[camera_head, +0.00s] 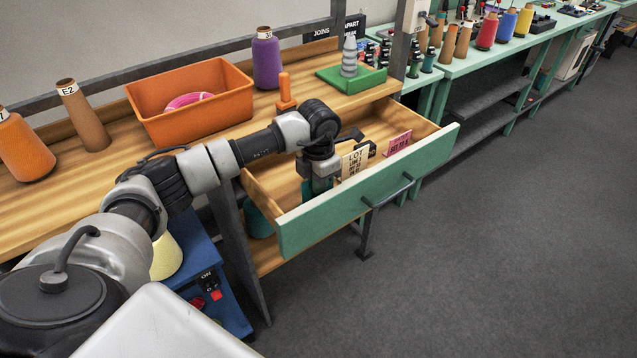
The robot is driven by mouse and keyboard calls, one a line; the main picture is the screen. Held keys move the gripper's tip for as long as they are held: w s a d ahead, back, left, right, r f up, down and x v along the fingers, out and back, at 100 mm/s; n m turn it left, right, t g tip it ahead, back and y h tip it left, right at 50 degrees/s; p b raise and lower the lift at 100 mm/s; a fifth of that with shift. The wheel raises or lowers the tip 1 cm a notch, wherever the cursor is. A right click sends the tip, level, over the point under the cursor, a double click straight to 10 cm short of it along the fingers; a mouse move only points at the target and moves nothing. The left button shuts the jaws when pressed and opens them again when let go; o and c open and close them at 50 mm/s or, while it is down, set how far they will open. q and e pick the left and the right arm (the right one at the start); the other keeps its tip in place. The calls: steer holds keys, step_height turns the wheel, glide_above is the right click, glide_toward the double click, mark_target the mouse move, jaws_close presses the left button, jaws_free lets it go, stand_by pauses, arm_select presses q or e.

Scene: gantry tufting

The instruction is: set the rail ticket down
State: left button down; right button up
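A cream ticket (354,162) with dark print beginning "LOT" shows upright at the open green-fronted drawer (370,190), just behind its front panel. A pink ticket (398,143) with print stands further right in the drawer. I cannot tell which of them is the rail ticket. My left gripper (358,143) reaches over the drawer, its dark fingers right by the cream ticket's upper edge. Whether the fingers hold that ticket or are only beside it is unclear. My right gripper is out of view.
On the wooden bench stand an orange bin (190,105), a purple cone (266,60), an orange cone (24,148), a brown cone (82,115) and a green tray (362,80). A blue box (205,275) sits below left. Grey floor (480,260) is clear at right.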

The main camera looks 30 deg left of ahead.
arm_select(q)
steer(key=shift+f, duration=0.85)
steer(key=c, duration=1.3)
jaws_free()
steer(key=shift+c, duration=0.2)
steer(key=shift+r, duration=0.2)
step_height(320, 180, up, 12)
steer(key=b, duration=0.2)
steer(key=shift+b, duration=0.3)
